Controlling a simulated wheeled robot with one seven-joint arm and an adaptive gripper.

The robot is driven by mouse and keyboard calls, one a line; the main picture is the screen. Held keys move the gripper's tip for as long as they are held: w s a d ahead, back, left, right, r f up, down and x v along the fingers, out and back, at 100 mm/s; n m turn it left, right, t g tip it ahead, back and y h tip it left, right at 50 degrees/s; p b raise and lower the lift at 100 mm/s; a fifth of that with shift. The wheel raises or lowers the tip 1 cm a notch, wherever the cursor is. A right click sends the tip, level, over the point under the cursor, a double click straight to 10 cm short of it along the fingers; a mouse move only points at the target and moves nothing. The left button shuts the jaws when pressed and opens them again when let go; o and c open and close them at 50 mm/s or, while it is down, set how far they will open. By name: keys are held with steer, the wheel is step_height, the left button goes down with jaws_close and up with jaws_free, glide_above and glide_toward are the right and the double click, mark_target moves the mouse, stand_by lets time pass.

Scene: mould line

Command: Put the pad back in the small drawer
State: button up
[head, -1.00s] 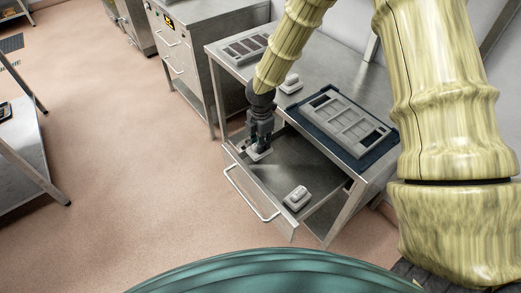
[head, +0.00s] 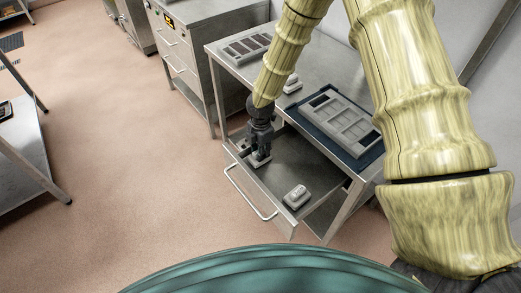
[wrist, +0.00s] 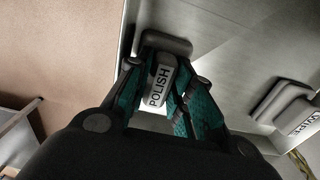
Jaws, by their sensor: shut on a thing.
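My gripper (head: 260,151) points down inside the open drawer (head: 279,176), near its left end. It is shut on a grey pad (head: 259,164). In the wrist view the held pad (wrist: 158,85) reads "POLISH" on its raised grip, between the two fingers. It is low over the drawer floor; I cannot tell whether it touches. A second grey pad (head: 297,196) lies in the drawer nearer the front right. In the wrist view this second pad (wrist: 284,105) bears a label that seems to read "WIPE".
The drawer hangs out of a steel table (head: 309,80). On the table top are another grey block (head: 292,83), a moulded tray (head: 345,118) on a dark mat, and a second tray (head: 247,46). A steel cabinet (head: 205,75) stands behind. The drawer's middle floor is clear.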

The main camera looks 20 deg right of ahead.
steer(key=o, duration=0.9)
step_height(320, 180, up, 12)
steer(key=b, duration=0.2)
steer(key=shift+r, duration=0.1)
